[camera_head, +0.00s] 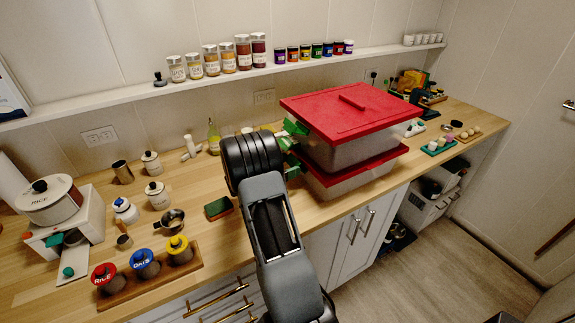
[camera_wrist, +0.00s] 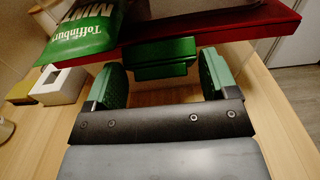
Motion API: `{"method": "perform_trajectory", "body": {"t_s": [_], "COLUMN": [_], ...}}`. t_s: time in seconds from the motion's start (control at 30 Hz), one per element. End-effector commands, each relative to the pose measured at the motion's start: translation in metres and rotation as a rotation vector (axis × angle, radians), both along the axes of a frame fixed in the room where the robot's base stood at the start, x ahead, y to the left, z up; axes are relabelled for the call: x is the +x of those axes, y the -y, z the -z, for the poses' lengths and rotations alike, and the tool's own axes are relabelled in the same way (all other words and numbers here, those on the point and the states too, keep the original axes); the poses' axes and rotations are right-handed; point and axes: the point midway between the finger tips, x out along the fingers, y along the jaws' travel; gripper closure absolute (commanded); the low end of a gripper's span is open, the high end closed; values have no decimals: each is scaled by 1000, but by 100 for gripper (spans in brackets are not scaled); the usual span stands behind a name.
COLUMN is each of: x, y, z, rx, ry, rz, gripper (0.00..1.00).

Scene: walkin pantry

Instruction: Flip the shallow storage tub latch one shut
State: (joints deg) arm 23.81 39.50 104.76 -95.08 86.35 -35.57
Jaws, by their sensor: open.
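Two clear tubs with red lids stand stacked on the wooden counter in the head view, the deeper upper tub (camera_head: 350,150) over the shallow tub (camera_head: 352,183). A red lid edge (camera_wrist: 225,33) crosses the wrist view. A green latch (camera_wrist: 166,56) sticks out from that edge, apparently tilted outward rather than flat against the wall. My gripper (camera_wrist: 160,82) is open, its two green fingers either side of the latch with gaps visible. Contact cannot be told. In the head view my arm hides much of the tubs' left side.
A green mint bag (camera_wrist: 84,30) overlaps the lid edge at left in the wrist view, with a white box (camera_wrist: 60,86) below it. A green sponge (camera_head: 218,208) and a metal cup (camera_head: 171,220) lie left of my arm. A jar shelf (camera_head: 200,80) runs behind.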

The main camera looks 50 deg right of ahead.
Motion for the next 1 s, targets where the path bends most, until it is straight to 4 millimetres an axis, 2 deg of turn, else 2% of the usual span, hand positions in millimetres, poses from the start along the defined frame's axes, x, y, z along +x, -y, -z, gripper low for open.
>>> {"method": "perform_trajectory", "body": {"t_s": [0.2, 0.5, 0.6, 0.73, 1.0], "x": [0, 0, -1, -2, -3], "y": [0, 0, 1, 5, 10], "z": [0, 0, -5, -15, -13], "rx": [0, 0, 23, 137, 269], "ry": [0, 0, 8, 45, 85], "rz": [0, 0, 2, 3, 1], "gripper": [21, 49, 49, 50, 50]}}
